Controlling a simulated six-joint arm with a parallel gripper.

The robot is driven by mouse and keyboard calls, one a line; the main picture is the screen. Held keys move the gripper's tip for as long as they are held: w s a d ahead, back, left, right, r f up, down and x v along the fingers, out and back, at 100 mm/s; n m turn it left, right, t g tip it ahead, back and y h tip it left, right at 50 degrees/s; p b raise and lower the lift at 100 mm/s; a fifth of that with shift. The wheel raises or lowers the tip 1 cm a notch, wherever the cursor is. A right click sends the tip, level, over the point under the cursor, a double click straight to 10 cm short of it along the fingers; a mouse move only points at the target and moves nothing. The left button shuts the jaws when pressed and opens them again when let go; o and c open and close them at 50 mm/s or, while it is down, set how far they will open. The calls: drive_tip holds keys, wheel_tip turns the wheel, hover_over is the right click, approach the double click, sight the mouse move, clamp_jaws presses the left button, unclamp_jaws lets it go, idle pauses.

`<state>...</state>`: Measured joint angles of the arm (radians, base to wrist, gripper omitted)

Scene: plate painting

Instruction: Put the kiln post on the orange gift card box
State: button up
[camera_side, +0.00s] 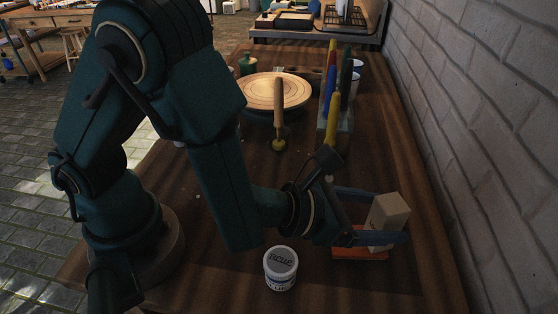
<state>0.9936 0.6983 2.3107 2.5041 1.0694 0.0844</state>
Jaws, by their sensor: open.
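The kiln post, a beige block (389,213), stands upright at the right of the table. The orange gift card box (347,254) is a flat orange slab low under my gripper. The post's lower end appears to be on the box, but a finger partly covers the place where they meet. My gripper (393,217) is open, with one blue finger on the far side of the post and the other on its near side. I cannot tell whether either finger touches the post.
A white lidded jar (281,268) stands left of the box, near the arm. Farther back are a round wooden wheel (274,92), a wooden-handled tool (278,115) and a rack of upright coloured tools (331,90). A brick wall (470,110) borders the right.

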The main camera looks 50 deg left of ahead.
drive_tip(key=shift+v, duration=1.3)
drive_tip(key=shift+r, duration=0.1)
